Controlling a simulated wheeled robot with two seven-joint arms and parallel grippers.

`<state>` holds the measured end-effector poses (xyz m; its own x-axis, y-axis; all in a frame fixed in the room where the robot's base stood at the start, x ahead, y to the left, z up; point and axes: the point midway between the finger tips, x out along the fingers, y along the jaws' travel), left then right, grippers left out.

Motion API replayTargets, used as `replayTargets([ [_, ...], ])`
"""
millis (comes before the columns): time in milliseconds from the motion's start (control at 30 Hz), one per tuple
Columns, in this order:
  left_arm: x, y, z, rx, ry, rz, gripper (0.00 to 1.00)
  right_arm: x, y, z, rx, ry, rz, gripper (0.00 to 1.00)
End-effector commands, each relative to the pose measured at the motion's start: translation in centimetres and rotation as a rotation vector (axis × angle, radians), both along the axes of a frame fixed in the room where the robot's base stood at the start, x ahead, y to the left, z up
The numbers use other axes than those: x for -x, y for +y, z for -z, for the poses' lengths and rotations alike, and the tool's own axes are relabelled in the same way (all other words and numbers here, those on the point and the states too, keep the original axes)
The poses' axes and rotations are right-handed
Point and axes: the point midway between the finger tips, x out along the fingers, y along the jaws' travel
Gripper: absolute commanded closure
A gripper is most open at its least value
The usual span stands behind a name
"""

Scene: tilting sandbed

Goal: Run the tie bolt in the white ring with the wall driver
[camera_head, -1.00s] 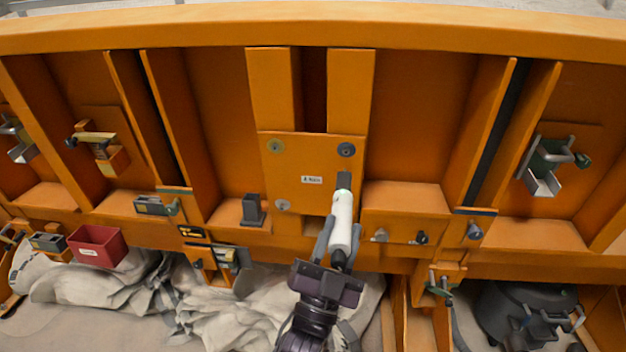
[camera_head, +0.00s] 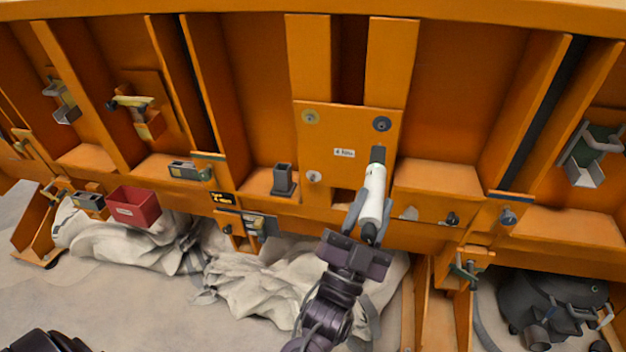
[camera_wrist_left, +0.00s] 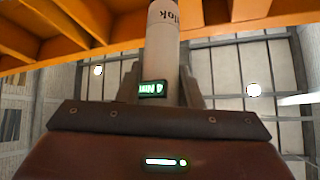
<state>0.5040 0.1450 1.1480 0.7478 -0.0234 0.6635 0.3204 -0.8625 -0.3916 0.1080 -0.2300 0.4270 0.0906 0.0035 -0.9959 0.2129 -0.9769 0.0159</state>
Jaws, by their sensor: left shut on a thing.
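My left gripper (camera_head: 366,214) is shut on a white cylindrical driver (camera_head: 373,190) with a dark socket end (camera_head: 378,154) pointing up the picture. The driver also shows in the left wrist view (camera_wrist_left: 162,45), with a lit green display. The orange plate (camera_head: 335,140) lies behind it and carries a small label. A pale, whitish round fitting (camera_head: 314,177), likely the white ring, sits at its lower left. A dark blue one (camera_head: 382,124) is upper right, just above the socket end, and an olive one (camera_head: 310,117) upper left. Contact cannot be told. My right gripper is out of view.
A dark square holder (camera_head: 284,180) stands on the ledge left of the plate. A red bin (camera_head: 134,207) and a yellow-handled tool (camera_head: 132,102) are further left. Crumpled pale cloth (camera_head: 255,277) lies below; a dark round machine (camera_head: 550,303) stands at lower right.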

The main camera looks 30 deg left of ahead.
Motion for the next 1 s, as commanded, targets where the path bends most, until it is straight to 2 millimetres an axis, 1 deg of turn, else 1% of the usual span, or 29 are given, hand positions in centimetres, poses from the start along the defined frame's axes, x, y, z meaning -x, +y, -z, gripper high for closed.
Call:
replayTargets([
  [67,0.0,0.0,-0.2,0.002,-0.005,0.0,0.97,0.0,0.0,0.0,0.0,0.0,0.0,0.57],
  [167,0.0,0.2,0.1,0.001,-0.005,-0.001,0.97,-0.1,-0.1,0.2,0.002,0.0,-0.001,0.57],
  [267,0.0,0.9,1.3,0.003,-0.007,-0.005,0.97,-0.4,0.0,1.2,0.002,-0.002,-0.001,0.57],
  [367,-0.1,2.5,3.7,0.006,-0.011,-0.008,0.97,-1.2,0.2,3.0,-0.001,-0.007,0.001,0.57],
  [467,-0.2,4.8,6.8,0.008,-0.014,-0.01,0.97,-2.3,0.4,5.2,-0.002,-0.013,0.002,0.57],
  [500,-0.1,5.9,8.1,0.008,-0.016,-0.011,0.97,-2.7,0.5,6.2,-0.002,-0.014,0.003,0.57],
  [600,0.2,8.5,11.3,0.008,-0.019,-0.01,0.97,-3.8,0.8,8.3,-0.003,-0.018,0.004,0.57],
  [700,0.6,11.0,14.0,0.006,-0.019,-0.009,0.97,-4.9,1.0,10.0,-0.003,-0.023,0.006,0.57],
  [833,1.3,13.5,16.7,0.002,-0.017,-0.005,0.97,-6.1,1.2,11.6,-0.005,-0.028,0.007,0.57],
  [900,1.6,14.5,17.7,0.001,-0.015,-0.002,0.97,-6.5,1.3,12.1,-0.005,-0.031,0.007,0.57],
  [1000,2.0,15.5,18.5,-0.002,-0.013,0.001,0.97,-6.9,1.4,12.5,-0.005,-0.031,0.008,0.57],
])
